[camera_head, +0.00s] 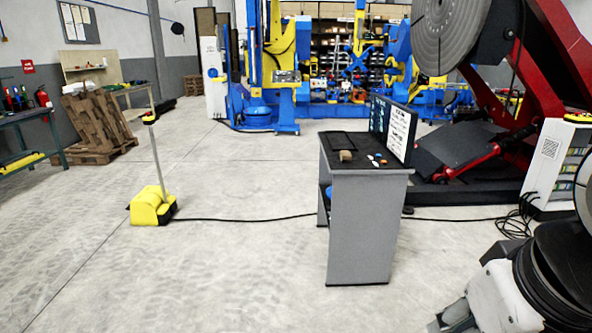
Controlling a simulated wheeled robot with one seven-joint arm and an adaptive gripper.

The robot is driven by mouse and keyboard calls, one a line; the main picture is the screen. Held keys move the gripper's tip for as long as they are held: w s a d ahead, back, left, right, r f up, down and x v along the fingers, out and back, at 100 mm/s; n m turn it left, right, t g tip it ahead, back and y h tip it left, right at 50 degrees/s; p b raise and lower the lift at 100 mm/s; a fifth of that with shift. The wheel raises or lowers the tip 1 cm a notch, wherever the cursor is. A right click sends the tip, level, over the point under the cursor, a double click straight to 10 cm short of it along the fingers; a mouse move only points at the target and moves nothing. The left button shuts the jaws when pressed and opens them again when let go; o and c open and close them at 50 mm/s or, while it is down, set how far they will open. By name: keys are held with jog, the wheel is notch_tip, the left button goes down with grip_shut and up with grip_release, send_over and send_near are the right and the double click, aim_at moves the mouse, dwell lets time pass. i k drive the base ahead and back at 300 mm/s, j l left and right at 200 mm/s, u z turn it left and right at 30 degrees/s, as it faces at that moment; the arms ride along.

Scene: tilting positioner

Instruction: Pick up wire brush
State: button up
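I cannot make out a wire brush for certain in the head view. A small brown object (346,156) lies on the dark top of the grey console (362,230), in front of its upright screen; it is too small to tell whether it is the brush. The workbench at the far left (28,115) also bears small items too small to name. Part of my arm, white and black, shows at the bottom right corner, well apart from the console. My gripper's fingers cannot be seen.
A yellow foot-pedal unit (152,208) with an upright post stands left of the console; its cable runs across the floor. The red positioner (560,70) with its grey disc (440,35) stands behind right. Wooden pallets (95,125) lean back left.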

aim_at(345, 157)
jog(key=i+j+z, duration=0.1)
jog(key=i, duration=1.8)
jog(key=i+z, duration=0.45)
jog(key=i, duration=1.25)
